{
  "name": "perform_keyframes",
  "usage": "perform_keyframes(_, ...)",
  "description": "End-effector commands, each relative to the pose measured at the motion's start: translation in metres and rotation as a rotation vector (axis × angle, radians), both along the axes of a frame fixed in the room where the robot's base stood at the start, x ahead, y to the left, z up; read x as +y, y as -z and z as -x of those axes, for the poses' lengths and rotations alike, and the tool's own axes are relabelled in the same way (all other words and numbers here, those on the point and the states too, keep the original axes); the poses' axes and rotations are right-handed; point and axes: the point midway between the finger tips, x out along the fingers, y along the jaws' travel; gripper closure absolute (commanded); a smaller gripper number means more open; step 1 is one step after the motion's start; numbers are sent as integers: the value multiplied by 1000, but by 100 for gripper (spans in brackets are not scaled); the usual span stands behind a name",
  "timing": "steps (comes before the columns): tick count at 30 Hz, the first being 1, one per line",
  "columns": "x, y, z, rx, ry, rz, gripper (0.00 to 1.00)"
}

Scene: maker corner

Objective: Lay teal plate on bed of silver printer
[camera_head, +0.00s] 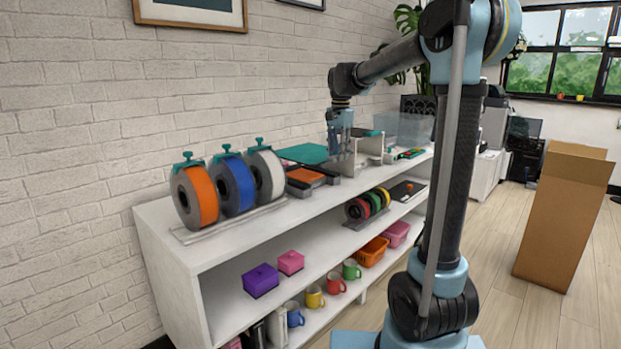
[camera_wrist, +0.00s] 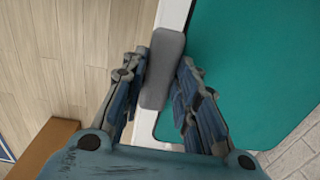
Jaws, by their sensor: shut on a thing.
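The teal plate (camera_head: 303,154) is level, with its grey grip tab (camera_wrist: 163,70) toward the right in the head view. My gripper (camera_head: 340,153) is shut on that tab; in the wrist view the two fingers stand on either side of it, and the teal sheet (camera_wrist: 250,60) spreads to the right. The plate appears held above a low printer bed with an orange plate (camera_head: 306,176) on it. Behind my gripper is a pale printer-like frame (camera_head: 370,146) with a dark teal piece on top; I cannot tell which is the silver printer.
Orange, blue and white filament spools (camera_head: 238,185) stand left on the white shelf unit (camera_head: 232,238). A clear bin (camera_head: 402,128) is at the back. Lower shelves hold small boxes, mugs and baskets. A tall cardboard box (camera_head: 560,218) stands on the floor at right.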

Motion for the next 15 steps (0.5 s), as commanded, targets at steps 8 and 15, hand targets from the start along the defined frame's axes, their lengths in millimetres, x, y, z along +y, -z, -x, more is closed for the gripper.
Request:
perform_keyframes(8, 4, 43, 1, 0, -5, 0, 100)
perform_keyframes(15, 5, 61, 1, 0, -6, 0, 100)
